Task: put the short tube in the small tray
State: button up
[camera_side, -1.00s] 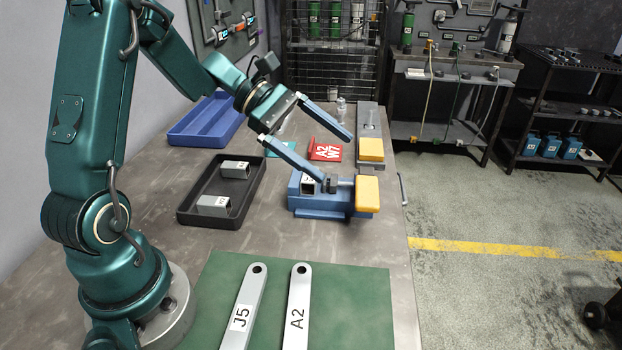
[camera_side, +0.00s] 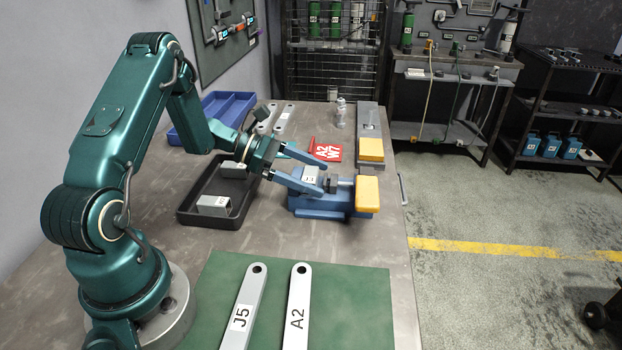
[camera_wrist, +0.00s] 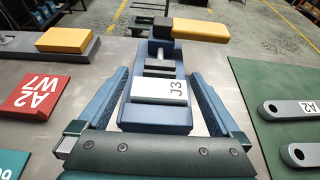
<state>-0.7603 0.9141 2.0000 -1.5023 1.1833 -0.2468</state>
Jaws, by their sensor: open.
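The short tube (camera_side: 310,174), a pale metal square tube, sits on a blue vise (camera_side: 318,208). In the wrist view, the tube (camera_wrist: 160,90) shows its J3 label and lies in front of the vise's dark jaws. My gripper (camera_side: 322,177) is open, with one finger on each side of the tube. The wrist view shows a gap between the tube and each finger of my gripper (camera_wrist: 160,78). The small black tray (camera_side: 205,219) stands to the left of the vise and holds tubes (camera_side: 213,204); my arm covers part of it.
A larger blue tray (camera_side: 245,107) lies behind at the back left. A red A2 W7 plate (camera_side: 326,152) lies behind the vise. The vise has a yellow block (camera_side: 367,193) on its right. A green mat (camera_side: 345,300) with two long brackets lies in front.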

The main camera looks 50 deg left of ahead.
aim_at(310, 174)
jog(key=c, duration=1.5)
notch_tip(310, 174, up, 12)
jog(key=shift+m+g+h, duration=0.6)
jog(key=shift+m, duration=0.1)
jog(key=s+d+r, duration=0.1)
jog(key=s+d, duration=0.1)
jog(key=s+d+r, duration=0.1)
jog(key=s+d, duration=0.1)
jog(key=s, duration=0.1)
jog(key=s+d+r, duration=0.1)
jog(key=s+d, duration=0.1)
jog(key=s, duration=0.1)
jog(key=shift+s+d+r, duration=0.2)
jog(key=shift+d, duration=0.1)
